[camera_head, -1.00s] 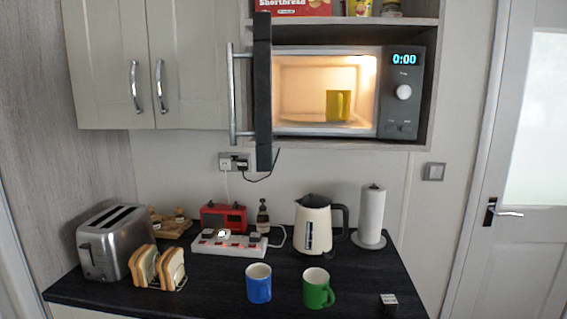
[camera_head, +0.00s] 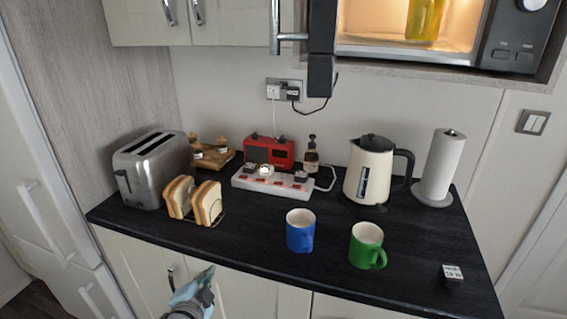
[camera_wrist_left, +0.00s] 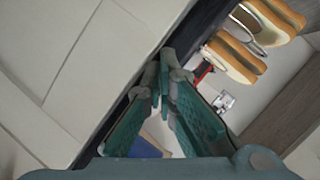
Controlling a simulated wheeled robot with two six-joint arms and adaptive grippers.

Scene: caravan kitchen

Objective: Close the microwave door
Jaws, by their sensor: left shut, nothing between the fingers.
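The microwave (camera_head: 512,42) sits in the wall cabinet at the top right of the head view, cut off by the top edge. Its lit inside holds a yellow mug (camera_head: 424,20). Its door (camera_head: 321,75) stands open, seen nearly edge-on as a dark slab with a metal handle (camera_head: 277,35) on its left. My left gripper (camera_head: 205,277) is low in the head view, in front of the lower cabinets, well below the door and apart from it. In the left wrist view its fingers (camera_wrist_left: 165,88) are together and empty. My right gripper is not in view.
The black counter (camera_head: 255,225) bears a toaster (camera_head: 152,170), a toast rack with bread (camera_head: 195,200), a red radio (camera_head: 270,151), a power strip, a blue mug (camera_head: 300,231), a green mug (camera_head: 366,245), a kettle (camera_head: 373,172) and a paper roll (camera_head: 440,168). The air above the counter's front is clear.

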